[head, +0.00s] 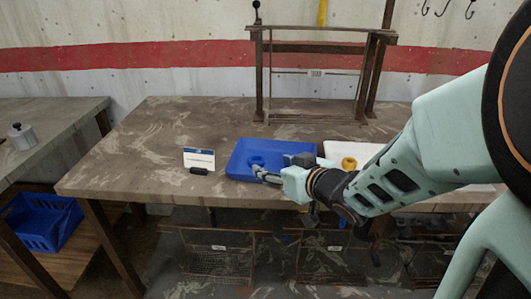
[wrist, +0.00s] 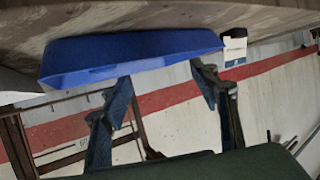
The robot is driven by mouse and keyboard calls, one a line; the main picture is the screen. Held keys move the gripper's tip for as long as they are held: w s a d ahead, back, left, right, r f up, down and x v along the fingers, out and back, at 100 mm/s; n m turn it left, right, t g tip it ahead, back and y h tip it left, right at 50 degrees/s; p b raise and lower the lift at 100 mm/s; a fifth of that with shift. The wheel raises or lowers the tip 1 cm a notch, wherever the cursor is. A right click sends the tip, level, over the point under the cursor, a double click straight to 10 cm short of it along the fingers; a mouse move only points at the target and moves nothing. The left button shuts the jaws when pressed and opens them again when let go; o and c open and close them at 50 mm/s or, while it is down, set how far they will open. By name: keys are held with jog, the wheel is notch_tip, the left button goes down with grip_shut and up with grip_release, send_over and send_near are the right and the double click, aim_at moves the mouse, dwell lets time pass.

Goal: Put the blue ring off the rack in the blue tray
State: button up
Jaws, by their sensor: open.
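The blue tray (head: 236,172) lies on the bench; its outer wall shows in the wrist view (wrist: 130,52). The blue ring (head: 256,160) lies inside the tray, towards its middle. My gripper (head: 266,174) is over the tray's front part, with its fingertips close to the ring; I cannot tell whether they touch it. In the wrist view my gripper (wrist: 165,84) has its two fingers wide apart with nothing between them. The ring is hidden in that view. The rack (head: 316,48) stands at the back of the bench, with no blue ring on it.
A white tray (head: 340,148) with a yellow ring (head: 348,163) is right of the blue tray, partly behind my arm. A small white card (head: 199,158) and a dark object (head: 199,171) are to its left. The bench's left part is clear.

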jog(key=shift+p+v, duration=0.35)
jog(key=shift+v, duration=1.2)
jog(key=w+d+r+n+h+p, duration=0.15)
jog(key=w+d+r+n, duration=0.3)
jog(key=w+r, duration=0.45)
jog(key=s+d+r+m+t+h, duration=0.1)
jog(key=s+d+r+m+h, duration=0.1)
jog(key=d+m+h, duration=0.35)
jog(key=s+d+f+m+g, duration=0.2)
jog(key=s+d, duration=0.4)
jog(key=s, duration=0.3)
jog(key=s+a+f+m+g+b, duration=0.1)
jog(key=s+a+f+m+g, duration=0.15)
jog(key=s, duration=0.75)
jog(key=s+a+f+m+g+b, duration=0.1)
jog(key=s+a+f+g, duration=0.25)
jog(key=s, duration=0.65)
notch_tip(320, 180, up, 24)
jog(key=t+p, duration=0.1)
jog(key=p, duration=2.3)
jog(key=shift+w+d+p, duration=0.3)
jog(key=shift+w+d, duration=0.1)
jog(key=shift+f+n, duration=0.1)
jog(key=shift+n, duration=0.15)
